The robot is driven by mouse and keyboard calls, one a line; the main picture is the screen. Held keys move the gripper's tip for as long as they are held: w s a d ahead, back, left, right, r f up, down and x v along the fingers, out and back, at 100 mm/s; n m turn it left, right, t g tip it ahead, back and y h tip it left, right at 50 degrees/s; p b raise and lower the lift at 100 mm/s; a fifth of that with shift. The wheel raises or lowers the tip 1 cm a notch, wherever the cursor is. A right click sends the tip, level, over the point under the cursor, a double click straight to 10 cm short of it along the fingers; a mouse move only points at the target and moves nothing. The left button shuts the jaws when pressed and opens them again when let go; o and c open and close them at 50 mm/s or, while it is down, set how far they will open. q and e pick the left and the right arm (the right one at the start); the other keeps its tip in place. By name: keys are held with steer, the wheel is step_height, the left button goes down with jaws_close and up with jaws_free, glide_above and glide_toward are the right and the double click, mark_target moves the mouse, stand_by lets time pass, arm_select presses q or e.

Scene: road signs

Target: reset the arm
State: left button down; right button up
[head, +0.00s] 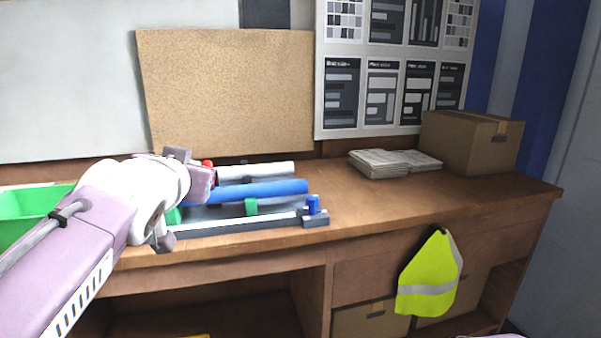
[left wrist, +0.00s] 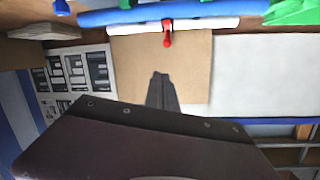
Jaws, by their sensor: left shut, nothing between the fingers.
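My left arm comes in from the left in the head view, its wrist over the front of the bench. My left gripper (left wrist: 161,76) is shut and empty in the left wrist view, with its dark fingers together. In the head view its fingertips are not clear behind the wrist. My right gripper is not in view.
A rack on the wooden bench (head: 370,210) holds a blue tube (head: 262,192) and a white tube (head: 256,171), close to my left wrist. A green bin (head: 30,210) stands left. Papers (head: 394,161) and a cardboard box (head: 470,142) sit right. A yellow vest (head: 431,275) hangs in front.

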arm_select(q)
steer(key=s+f+g, duration=0.2)
steer(key=f+g, duration=0.2)
steer(key=f, duration=1.2)
steer(key=s+f+g, duration=0.2)
steer(key=f+g, duration=0.2)
steer(key=f, duration=1.1)
steer(key=s+d+f+n+g+h, duration=0.25)
steer(key=s+f+g, duration=0.35)
steer(key=s+f, duration=1.1)
step_height(320, 180, up, 18)
steer(key=p, duration=1.7)
steer(key=shift+w+f+m, duration=0.15)
steer(key=shift+w+m, duration=0.1)
steer(key=shift+m, duration=0.1)
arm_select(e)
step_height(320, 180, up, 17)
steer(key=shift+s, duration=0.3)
